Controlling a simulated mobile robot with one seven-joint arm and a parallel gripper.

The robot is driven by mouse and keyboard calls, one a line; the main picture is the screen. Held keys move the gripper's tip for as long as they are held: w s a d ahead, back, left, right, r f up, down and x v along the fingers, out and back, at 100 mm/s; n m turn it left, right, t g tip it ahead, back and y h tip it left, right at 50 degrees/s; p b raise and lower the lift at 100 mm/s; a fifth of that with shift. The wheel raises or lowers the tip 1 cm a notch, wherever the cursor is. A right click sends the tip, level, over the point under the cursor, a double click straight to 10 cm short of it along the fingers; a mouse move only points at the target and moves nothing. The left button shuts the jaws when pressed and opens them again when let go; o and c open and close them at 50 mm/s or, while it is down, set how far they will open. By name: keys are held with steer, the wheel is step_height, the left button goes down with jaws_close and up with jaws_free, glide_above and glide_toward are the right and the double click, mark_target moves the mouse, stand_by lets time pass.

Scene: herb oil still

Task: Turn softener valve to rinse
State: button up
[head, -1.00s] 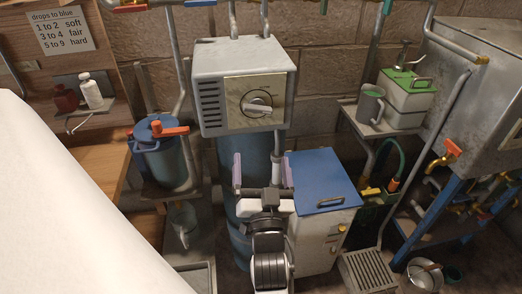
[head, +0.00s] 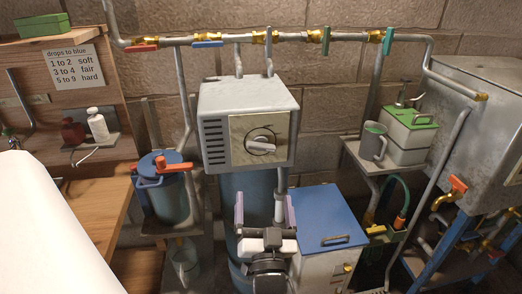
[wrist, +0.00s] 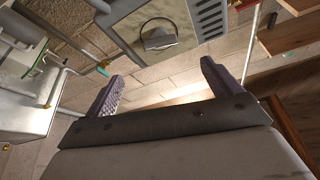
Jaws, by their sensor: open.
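The softener valve head is a grey metal box (head: 246,95) on a blue tank (head: 248,190), with a beige dial plate on its front. A pale pointer knob (head: 261,146) sits on that plate; it also shows in the wrist view (wrist: 160,39), upside down. The plate's markings are too small to read. My gripper (head: 265,207) is below the box, in front of the tank, with its fingers pointing up. Its two purple-grey fingers are wide apart with nothing between them. In the wrist view my gripper (wrist: 157,88) is apart from the knob.
A blue-lidded white cabinet (head: 328,222) stands to the right of my gripper. A blue pot (head: 166,195) with a red-handled tap is at left. A pipe with coloured valves (head: 290,37) runs above. A shelf holds a mug (head: 374,142) and a green-lidded box (head: 408,135).

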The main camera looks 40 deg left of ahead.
mark_target(261, 150)
steer(key=b+x, duration=0.4)
steer(key=x, duration=0.8)
steer(key=shift+w+a+r, duration=0.1)
steer(key=shift+w+a, duration=0.1)
steer(key=shift+a, duration=0.15)
steer(key=shift+w+a+r, duration=0.1)
steer(key=shift+w+a, duration=0.25)
steer(key=shift+w, duration=0.05)
steer(key=c, duration=1)
